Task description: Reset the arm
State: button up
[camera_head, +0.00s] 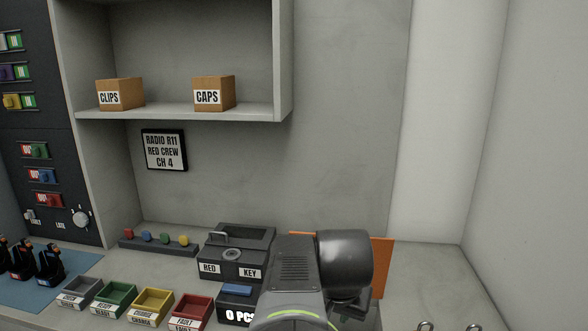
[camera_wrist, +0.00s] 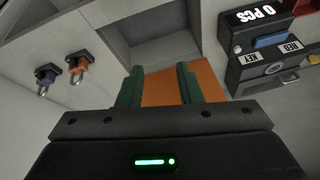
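My arm blocks the lower middle of the head view, and my gripper's fingers are hidden there. In the wrist view my gripper (camera_wrist: 158,88) shows two dark green fingers standing apart, with nothing held between them. An orange panel (camera_wrist: 208,82) lies beyond the fingers and reaches past the right one. It also shows in the head view (camera_head: 382,262), behind my arm on the counter. I cannot tell how far the fingertips are from it.
A black RED KEY box (camera_head: 236,250) and a 0 PCS unit (camera_head: 236,291) stand left of my arm. Coloured bins (camera_head: 152,305) line the front left. Purple (camera_wrist: 46,78) and orange (camera_wrist: 78,64) padlocks are in the wrist view. The counter right of my arm (camera_head: 440,275) looks mostly clear.

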jog(key=shift+s+a+f, duration=0.15)
jog(key=shift+f, duration=0.45)
jog(key=shift+s+a+f, duration=0.1)
jog(key=shift+a+f, duration=0.05)
jog(key=shift+f, duration=0.4)
